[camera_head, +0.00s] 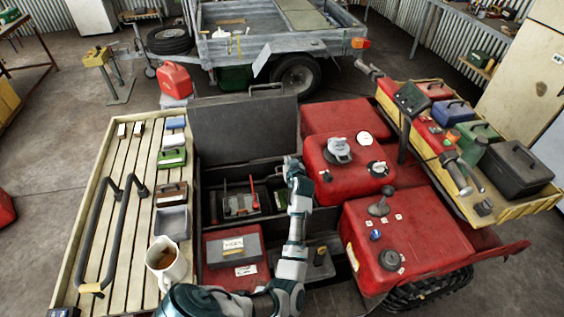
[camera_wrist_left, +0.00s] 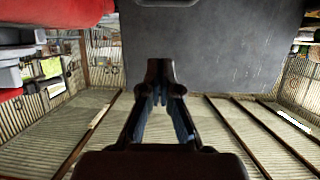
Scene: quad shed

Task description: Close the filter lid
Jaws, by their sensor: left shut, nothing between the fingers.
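A wide dark grey lid (camera_head: 245,130) stands raised at the back of an open black compartment. It looks like the filter lid. A large dark panel (camera_wrist_left: 220,50), apparently the same lid, fills the upper middle of the left wrist view. My left gripper (camera_head: 291,163) is at the right side of the compartment, near the lid's lower right corner. Its fingers (camera_wrist_left: 160,98) are shut and empty in the left wrist view. I cannot tell whether they touch the lid. My right gripper is not in view.
A black tray with tools (camera_head: 241,205) sits in the compartment below the lid. Red tanks (camera_head: 345,165) stand close on the right. A slatted rack (camera_head: 100,225) with a black handle and a mug (camera_head: 166,262) lies on the left. A trailer stands behind.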

